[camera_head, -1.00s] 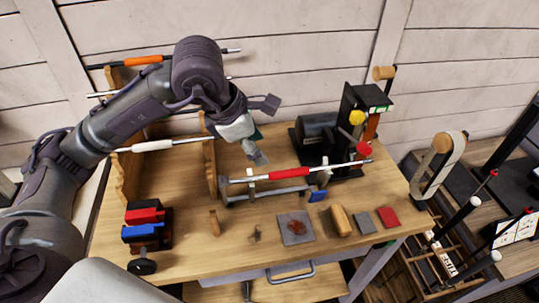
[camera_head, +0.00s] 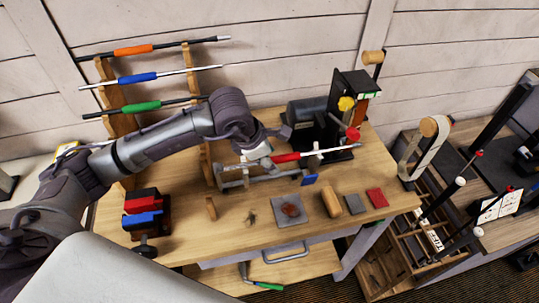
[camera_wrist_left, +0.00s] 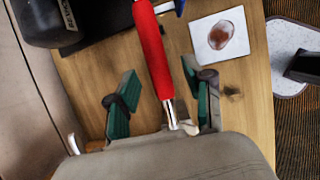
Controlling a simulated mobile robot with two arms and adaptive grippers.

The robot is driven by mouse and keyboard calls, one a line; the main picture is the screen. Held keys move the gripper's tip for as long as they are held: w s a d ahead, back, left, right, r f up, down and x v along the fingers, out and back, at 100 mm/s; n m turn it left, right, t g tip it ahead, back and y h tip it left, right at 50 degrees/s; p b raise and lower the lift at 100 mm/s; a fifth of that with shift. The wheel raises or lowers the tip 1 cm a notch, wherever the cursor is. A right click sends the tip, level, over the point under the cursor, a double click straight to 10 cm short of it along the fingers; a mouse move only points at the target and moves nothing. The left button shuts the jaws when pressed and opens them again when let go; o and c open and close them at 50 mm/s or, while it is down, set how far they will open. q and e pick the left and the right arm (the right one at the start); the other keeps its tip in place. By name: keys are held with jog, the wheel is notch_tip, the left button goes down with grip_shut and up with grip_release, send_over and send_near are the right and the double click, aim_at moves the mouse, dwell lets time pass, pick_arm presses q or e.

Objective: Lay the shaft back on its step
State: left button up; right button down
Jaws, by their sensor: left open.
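A shaft with a red grip (camera_head: 285,157) lies over the grey metal stand (camera_head: 232,184) on the bench. In the left wrist view the red grip (camera_wrist_left: 154,50) passes between the green finger pads with a gap on both sides. My left gripper (camera_wrist_left: 160,88) is open around the shaft's near end and holds nothing. In the head view my left gripper (camera_head: 262,150) is partly hidden by its own arm. A stepped wooden rack (camera_head: 104,75) carries shafts with orange (camera_head: 133,50), blue (camera_head: 137,78) and green (camera_head: 141,107) grips. My arm covers the rack's lower steps. My right gripper is not in view.
A vise with red and blue jaws (camera_head: 143,211) stands at front left. A dark machine (camera_head: 350,95) stands behind the shaft's right end.

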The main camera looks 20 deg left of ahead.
aim_at(284, 157)
pick_arm(q)
grip_shut()
jog(key=shift+w+d+b, duration=0.4)
jog(key=shift+w+d, duration=0.2)
jog(key=shift+d, duration=0.3)
dwell(0.9)
jog(key=shift+r, duration=0.35)
jog(key=shift+s+d+r+p, duration=0.15)
jog(key=shift+r+p, duration=0.1)
jog(key=shift+r, duration=0.3)
jog(key=shift+s+r+p, duration=0.15)
jog(key=shift+r+p, duration=0.05)
jog(key=shift+r, duration=0.45)
